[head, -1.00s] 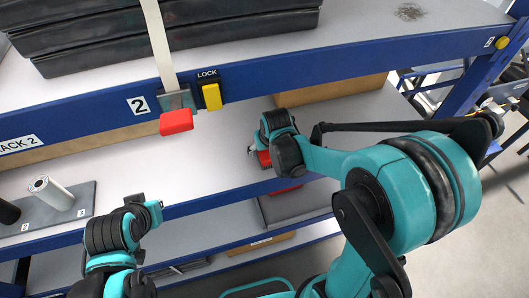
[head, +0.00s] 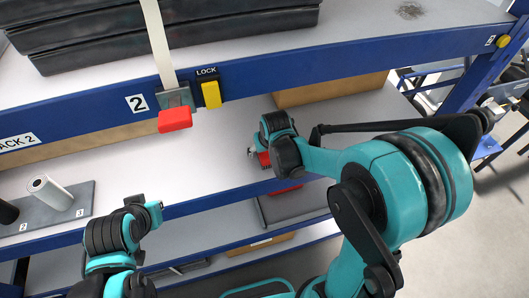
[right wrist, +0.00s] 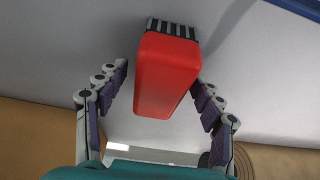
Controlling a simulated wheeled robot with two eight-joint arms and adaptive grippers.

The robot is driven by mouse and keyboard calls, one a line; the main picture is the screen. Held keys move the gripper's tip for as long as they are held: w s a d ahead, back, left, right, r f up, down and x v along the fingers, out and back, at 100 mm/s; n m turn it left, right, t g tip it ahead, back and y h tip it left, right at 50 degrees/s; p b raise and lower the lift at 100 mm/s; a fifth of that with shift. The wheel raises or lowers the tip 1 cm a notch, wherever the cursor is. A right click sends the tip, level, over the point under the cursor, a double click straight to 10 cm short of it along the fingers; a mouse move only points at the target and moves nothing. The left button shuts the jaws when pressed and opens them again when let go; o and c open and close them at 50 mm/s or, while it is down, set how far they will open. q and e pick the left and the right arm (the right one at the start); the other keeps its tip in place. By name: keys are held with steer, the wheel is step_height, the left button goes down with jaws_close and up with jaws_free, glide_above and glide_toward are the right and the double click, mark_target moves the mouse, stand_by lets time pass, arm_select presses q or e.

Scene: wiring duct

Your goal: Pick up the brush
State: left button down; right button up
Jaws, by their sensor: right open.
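The brush shows in the right wrist view as a red block (right wrist: 165,78) with dark and white bristles at its far end. It lies between the two fingers of my open right gripper (right wrist: 160,92), with gaps visible on both sides. In the head view, my right gripper (head: 253,153) is low over the middle shelf near its front edge, and a small red part of the brush (head: 264,159) shows beside it. The rest is hidden by my wrist. My left arm is at lower left; its fingers do not show.
The upper shelf's blue beam (head: 300,72) runs above, with a red buckle (head: 175,119) on a strap and a yellow LOCK tab (head: 211,95). A cardboard box (head: 335,90) stands behind. A white roll (head: 50,192) is on a grey plate at left. The shelf's middle is clear.

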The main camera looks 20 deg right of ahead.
steer(key=shift+c, duration=0.3)
steer(key=c, duration=1.2)
steer(key=shift+c, duration=0.2)
steer(key=shift+r+p, duration=0.35)
steer(key=shift+r, duration=0.45)
step_height(320, 180, up, 3)
steer(key=shift+f, duration=0.2)
steer(key=s, duration=1.8)
steer(key=shift+d+f, duration=0.15)
steer(key=shift+d, duration=0.2)
